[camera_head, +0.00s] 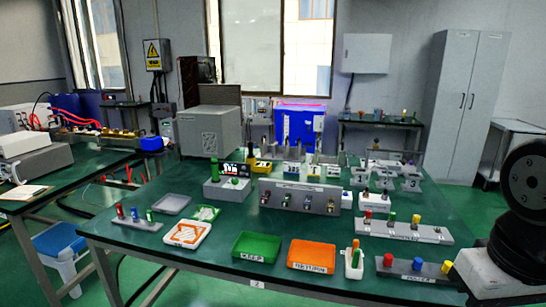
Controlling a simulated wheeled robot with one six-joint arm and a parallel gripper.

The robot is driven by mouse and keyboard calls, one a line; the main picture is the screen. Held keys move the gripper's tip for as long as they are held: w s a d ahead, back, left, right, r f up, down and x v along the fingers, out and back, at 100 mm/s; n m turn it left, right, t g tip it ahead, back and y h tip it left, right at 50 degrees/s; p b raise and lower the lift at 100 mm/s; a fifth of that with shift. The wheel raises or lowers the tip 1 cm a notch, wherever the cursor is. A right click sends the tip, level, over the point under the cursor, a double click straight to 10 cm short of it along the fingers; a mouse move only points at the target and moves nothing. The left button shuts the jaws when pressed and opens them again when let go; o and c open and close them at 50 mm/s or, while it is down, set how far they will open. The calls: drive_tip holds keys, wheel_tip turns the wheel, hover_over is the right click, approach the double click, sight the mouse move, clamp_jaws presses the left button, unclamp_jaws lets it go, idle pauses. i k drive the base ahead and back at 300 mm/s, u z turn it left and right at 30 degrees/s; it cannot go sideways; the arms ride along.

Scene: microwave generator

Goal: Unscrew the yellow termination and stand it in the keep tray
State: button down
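A green tray (257,245) with a small white label, which seems to read KEEP, stands near the table's front edge and looks empty. A grey panel block (270,192) in the middle of the table carries a row of small connectors. The one at its right end (332,201) looks yellowish, but is too small to tell whether it is the yellow termination. Other yellow pieces stand on the right: one on a long pale rack (416,219) and one on a grey front rack (447,266). My arm shows at the right edge; my gripper is not in view.
An orange tray (312,255) stands right of the green one, and a white holder with green and orange sticks (354,262) beside that. A white tray with an orange pattern (187,233) is on the left. Bare green tabletop (215,258) lies left of the green tray.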

sight(415, 220)
drive_tip(key=z, duration=0.8)
drive_tip(key=i, duration=1.2)
drive_tip(key=u, duration=0.35)
